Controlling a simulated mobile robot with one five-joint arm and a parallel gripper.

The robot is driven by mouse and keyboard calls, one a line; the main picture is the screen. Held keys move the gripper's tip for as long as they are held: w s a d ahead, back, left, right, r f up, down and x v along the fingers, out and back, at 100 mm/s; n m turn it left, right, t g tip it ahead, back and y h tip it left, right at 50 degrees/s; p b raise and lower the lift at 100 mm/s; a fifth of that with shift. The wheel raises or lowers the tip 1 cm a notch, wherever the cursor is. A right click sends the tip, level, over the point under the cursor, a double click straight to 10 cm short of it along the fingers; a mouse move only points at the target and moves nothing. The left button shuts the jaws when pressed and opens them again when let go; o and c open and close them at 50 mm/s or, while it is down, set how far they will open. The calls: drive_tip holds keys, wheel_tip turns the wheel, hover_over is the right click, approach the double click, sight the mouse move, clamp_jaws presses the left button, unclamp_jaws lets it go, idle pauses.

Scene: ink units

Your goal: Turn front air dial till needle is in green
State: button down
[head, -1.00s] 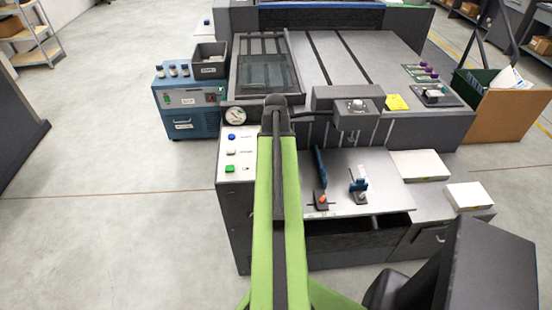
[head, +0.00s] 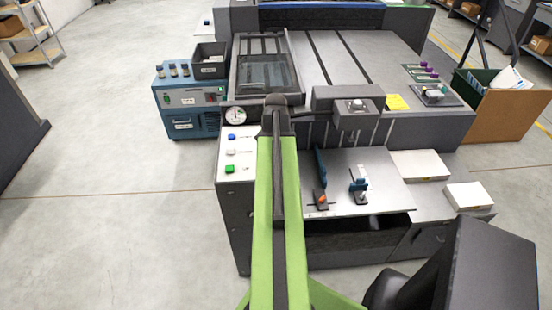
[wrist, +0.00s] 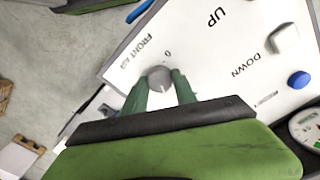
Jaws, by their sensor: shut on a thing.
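The front air dial (wrist: 159,78) is a small round grey knob on the white control panel, beside the "FRONT AIR" label in the wrist view. My gripper (wrist: 160,83) has its two green fingers on either side of the knob, shut on it. In the head view my green arm hides the dial and the gripper. The round pressure gauge (head: 235,116) stands at the panel's top corner. It also shows, cut off, at the wrist view's right edge (wrist: 307,130). Its needle is too small to place against the green band with certainty.
The panel carries blue (head: 232,136), white (head: 231,152) and green (head: 229,169) buttons left of my arm. The blue pump unit (head: 187,105) stands on the floor to the left. A feed table (head: 340,205) with levers lies to the right.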

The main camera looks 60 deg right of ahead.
drive_tip(key=shift+a, duration=0.15)
drive_tip(key=c, duration=1)
unclamp_jaws()
drive_tip(key=shift+w, duration=0.1)
wheel_tip(320, 180, up, 17)
drive_tip(key=p, duration=1.7)
drive_tip(key=shift+r, duration=0.15)
